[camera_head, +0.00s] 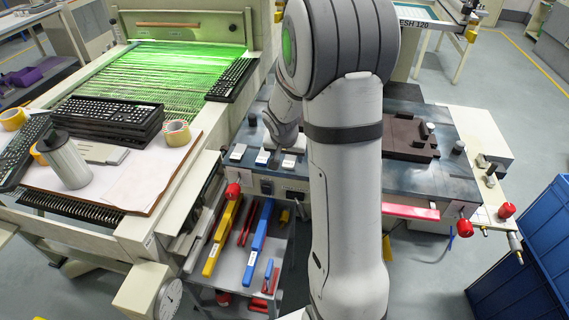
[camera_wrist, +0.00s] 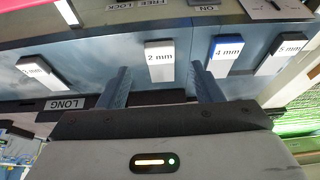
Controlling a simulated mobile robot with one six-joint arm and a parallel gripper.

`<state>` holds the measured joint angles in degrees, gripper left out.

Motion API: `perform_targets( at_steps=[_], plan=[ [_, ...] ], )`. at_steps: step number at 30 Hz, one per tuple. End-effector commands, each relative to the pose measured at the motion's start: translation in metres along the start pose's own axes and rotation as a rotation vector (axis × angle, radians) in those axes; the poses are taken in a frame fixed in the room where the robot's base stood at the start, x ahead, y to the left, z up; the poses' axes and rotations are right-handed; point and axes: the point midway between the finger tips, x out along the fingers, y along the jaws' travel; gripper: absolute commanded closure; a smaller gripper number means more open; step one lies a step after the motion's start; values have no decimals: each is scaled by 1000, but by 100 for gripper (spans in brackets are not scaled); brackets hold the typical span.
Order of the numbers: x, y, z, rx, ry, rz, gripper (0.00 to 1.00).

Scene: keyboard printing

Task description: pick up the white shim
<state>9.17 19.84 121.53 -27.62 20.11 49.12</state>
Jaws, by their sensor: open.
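In the wrist view, a pale block labelled 2 mm (camera_wrist: 159,62) stands between and just beyond the fingertips of my gripper (camera_wrist: 162,75). The gripper is open, with its two grey-blue fingers apart and nothing held. To the right are a blue block labelled 4 mm (camera_wrist: 226,55) and a pale block labelled 5 mm (camera_wrist: 282,55). Another pale-topped labelled block (camera_wrist: 40,72) lies at far left. In the head view, white-topped blocks (camera_head: 238,152) sit in a row on the blue-grey surface. My arm covers part of that row. I cannot tell which pale block is the white shim.
A dark bar marked LONG (camera_wrist: 65,104) lies near the left finger. In the head view, stacked keyboards (camera_head: 105,120) and a green-lit bed (camera_head: 160,85) are at left. A shelf with coloured tools (camera_head: 240,262) is below, and blue crates (camera_head: 515,275) are at right.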

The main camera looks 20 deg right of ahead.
Motion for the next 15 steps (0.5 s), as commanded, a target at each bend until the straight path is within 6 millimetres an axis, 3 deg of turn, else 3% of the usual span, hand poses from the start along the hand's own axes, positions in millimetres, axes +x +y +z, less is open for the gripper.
perform_targets(
  at_steps=[6,15],
  plan=[
    [29,-1,0,0,-2,1,41],
    [34,-1,0,1,0,0,41]
  ],
)
